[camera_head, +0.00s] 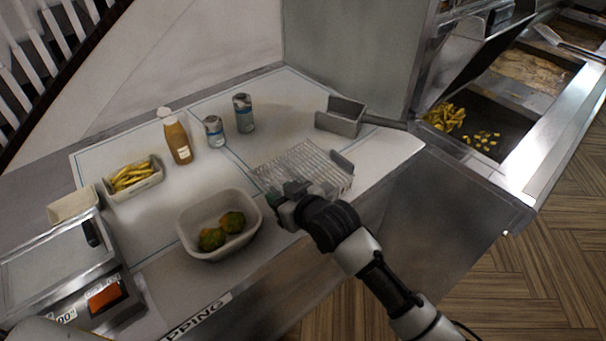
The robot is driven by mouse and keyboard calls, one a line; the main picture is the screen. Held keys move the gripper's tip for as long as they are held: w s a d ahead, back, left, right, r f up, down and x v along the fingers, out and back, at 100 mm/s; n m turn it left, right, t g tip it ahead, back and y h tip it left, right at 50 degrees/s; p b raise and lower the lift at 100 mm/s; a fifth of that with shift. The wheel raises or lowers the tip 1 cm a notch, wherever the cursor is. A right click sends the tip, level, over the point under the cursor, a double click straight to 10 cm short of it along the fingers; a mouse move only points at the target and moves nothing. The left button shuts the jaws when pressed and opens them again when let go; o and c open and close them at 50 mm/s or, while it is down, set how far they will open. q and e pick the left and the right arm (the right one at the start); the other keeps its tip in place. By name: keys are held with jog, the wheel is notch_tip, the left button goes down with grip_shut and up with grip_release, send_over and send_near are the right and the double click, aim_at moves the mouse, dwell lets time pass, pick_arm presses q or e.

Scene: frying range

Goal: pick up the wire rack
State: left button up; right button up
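The wire rack (312,165) lies on the white counter right of the middle, a grid of thin pale bars. My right gripper (284,191) reaches in from the lower right, its fingers at the rack's near left edge. The fingers overlap the rack in the picture. I cannot tell whether they touch it or whether they are open or shut. The dark gripper body hides part of the rack's near edge. My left gripper is not in view.
A white bowl with two green-orange fruits (218,252) stands left of my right gripper. A metal container (341,116) stands behind the rack. A sauce bottle (175,138), two cans (243,113), a fries tray (133,177) and a scale (62,262) are farther left. The fryer (500,110) is at right.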

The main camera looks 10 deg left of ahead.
grip_shut()
dwell(1.2)
